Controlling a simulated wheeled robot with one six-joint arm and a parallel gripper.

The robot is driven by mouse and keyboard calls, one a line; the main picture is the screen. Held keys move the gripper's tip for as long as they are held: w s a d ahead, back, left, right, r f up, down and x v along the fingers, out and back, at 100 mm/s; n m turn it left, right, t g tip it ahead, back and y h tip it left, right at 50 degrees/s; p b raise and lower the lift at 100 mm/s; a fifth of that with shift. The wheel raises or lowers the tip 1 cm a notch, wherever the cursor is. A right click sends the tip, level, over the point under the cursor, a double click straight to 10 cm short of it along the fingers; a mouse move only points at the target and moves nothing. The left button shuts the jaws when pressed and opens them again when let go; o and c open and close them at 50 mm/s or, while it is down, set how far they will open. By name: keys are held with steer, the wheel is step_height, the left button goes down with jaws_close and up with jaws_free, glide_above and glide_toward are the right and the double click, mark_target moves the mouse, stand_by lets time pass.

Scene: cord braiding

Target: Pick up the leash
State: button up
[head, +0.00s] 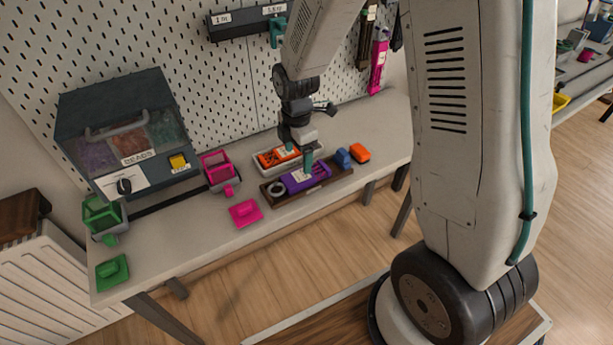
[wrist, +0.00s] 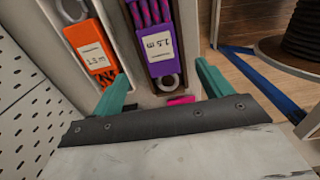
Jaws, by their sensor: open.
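A purple holder with purple cord and a white length label (head: 300,179) lies in a dark brown tray (head: 343,172) on the bench; it also shows in the wrist view (wrist: 185,38). An orange holder (head: 273,157) with a similar label lies in a pale tray behind it, and at left in the wrist view (wrist: 92,50). I cannot tell which holds the leash. My gripper (head: 307,160) is over the purple holder, pointing down. In the wrist view its teal fingers (wrist: 161,82) are wide apart, with the purple holder's end between them in the picture. Nothing is held.
A blue block (head: 342,158) and an orange block (head: 360,153) stand right of the trays. A pink frame (head: 217,167), a pink pad (head: 245,213) and a bead dispenser (head: 130,135) are to the left. The pegboard rises behind. The bench front is mostly clear.

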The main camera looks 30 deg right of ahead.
mark_target(298, 176)
step_height(298, 176, down, 8)
steer(key=shift+r, duration=0.2)
steer(key=c, duration=1.2)
